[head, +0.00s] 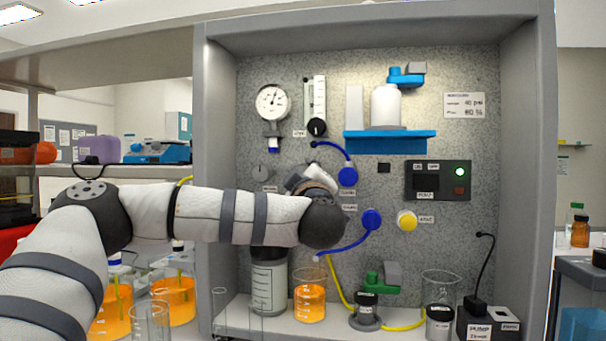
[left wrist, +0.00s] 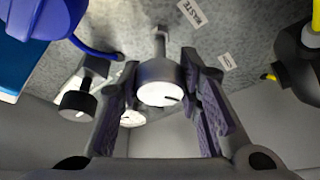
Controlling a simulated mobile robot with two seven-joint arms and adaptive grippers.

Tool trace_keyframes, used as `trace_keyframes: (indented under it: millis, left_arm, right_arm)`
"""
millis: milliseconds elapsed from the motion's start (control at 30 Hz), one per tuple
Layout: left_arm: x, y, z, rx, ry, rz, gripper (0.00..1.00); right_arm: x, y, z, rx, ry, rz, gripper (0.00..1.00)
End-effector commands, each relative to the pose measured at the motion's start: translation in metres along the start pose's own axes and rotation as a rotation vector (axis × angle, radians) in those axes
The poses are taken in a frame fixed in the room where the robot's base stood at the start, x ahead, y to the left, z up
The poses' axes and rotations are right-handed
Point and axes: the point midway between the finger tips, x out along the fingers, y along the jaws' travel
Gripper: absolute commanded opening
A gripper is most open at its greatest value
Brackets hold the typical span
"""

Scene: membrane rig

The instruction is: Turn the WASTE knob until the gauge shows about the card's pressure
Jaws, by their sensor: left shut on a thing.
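A grey knob with a white face and a dark mark (left wrist: 160,92) sits between the fingers of my left gripper (left wrist: 162,105) in the left wrist view. The fingers are shut on its sides. A WASTE label (left wrist: 193,12) is on the panel near it. In the head view my left wrist and forearm hide this knob, and my left gripper (head: 318,183) is partly seen at the panel. The round white gauge (head: 272,102) hangs upper left on the panel; its needle is too small to read surely. The card (head: 464,105) at upper right shows 40 psi and 80 %. My right gripper is out of view.
Blue fittings (head: 372,219) with a hose and a yellow knob (head: 407,220) lie right of my wrist. Beakers of orange liquid (head: 310,300) stand below my arm.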

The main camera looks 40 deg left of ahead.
Motion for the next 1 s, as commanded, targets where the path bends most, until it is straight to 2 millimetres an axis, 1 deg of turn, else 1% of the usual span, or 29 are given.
trace_keyframes:
  millis: [133,333,867,900,1000]
  left_arm:
    - [0.0001,0.0001,-0.0001,-0.069,0.001,-0.029,0.04]
    - [0.0000,0.0001,0.0001,-0.127,0.000,-0.052,0.04]
    - [0.0000,-0.0002,0.0004,-0.150,-0.002,-0.063,0.04]
    - [0.0000,-0.0002,0.0004,-0.150,-0.002,-0.063,0.34]
    - [0.0000,-0.0002,0.0004,-0.150,-0.002,-0.063,0.53]
  right_arm:
    - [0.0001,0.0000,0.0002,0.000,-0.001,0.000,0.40]
    - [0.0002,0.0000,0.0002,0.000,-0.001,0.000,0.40]
    - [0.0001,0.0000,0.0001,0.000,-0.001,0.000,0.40]
    - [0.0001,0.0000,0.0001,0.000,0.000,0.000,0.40]
    - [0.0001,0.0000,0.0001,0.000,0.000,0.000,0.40]
